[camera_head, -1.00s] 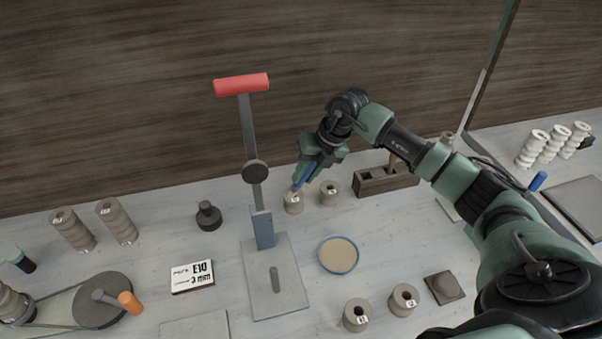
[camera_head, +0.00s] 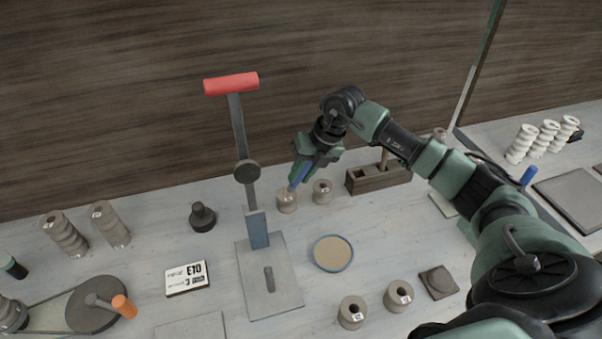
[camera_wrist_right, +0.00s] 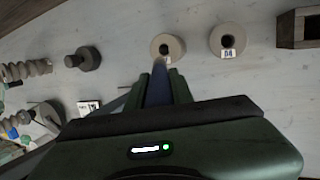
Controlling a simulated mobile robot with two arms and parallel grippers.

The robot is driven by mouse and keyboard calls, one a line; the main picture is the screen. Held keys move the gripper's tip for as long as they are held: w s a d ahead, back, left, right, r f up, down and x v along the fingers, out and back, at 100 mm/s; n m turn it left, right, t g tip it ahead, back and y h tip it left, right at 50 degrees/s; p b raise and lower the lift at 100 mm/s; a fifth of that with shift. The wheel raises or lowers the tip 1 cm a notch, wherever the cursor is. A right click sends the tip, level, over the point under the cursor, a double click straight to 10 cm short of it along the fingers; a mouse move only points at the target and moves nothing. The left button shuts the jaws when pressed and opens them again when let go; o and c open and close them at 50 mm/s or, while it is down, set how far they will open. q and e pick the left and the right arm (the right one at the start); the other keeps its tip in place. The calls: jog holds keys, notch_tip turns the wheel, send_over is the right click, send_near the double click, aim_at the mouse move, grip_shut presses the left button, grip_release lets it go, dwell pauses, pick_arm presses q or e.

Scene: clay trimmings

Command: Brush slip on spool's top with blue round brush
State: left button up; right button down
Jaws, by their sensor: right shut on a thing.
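My right gripper (camera_head: 304,163) is shut on the blue round brush (camera_head: 298,176), which points down and is tilted. The brush also shows between the fingers in the right wrist view (camera_wrist_right: 158,88). Its tip is at the top of a beige spool (camera_head: 287,204), by the hole. That spool shows in the right wrist view (camera_wrist_right: 175,48) just beyond the tip; I cannot tell whether they touch. The slip (camera_head: 333,253) lies in a round blue-rimmed dish in front and to the right. My left gripper is not in view.
A second spool (camera_head: 322,192) stands close to the right, with a wooden block (camera_head: 378,178) beyond it. A press with a red handle (camera_head: 231,84) rises to the left. Two spools (camera_head: 352,312) (camera_head: 398,295) stand at the front. The table between dish and press is clear.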

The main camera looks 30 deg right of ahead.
jog(key=shift+f+b, duration=0.3)
jog(key=shift+f, duration=0.1)
jog(key=shift+r, duration=0.1)
dwell(0.4)
jog(key=shift+r, duration=0.3)
jog(key=shift+d, duration=0.15)
jog(key=shift+w+d+r, duration=0.1)
jog(key=shift+w+d, duration=0.05)
jog(key=shift+d, duration=0.35)
jog(key=shift+w+d+r, duration=0.1)
jog(key=shift+d, duration=0.35)
jog(key=shift+f+b, duration=0.35)
jog(key=shift+f, duration=0.25)
jog(key=shift+r+p, duration=0.3)
jog(key=shift+r, duration=0.2)
dwell(0.4)
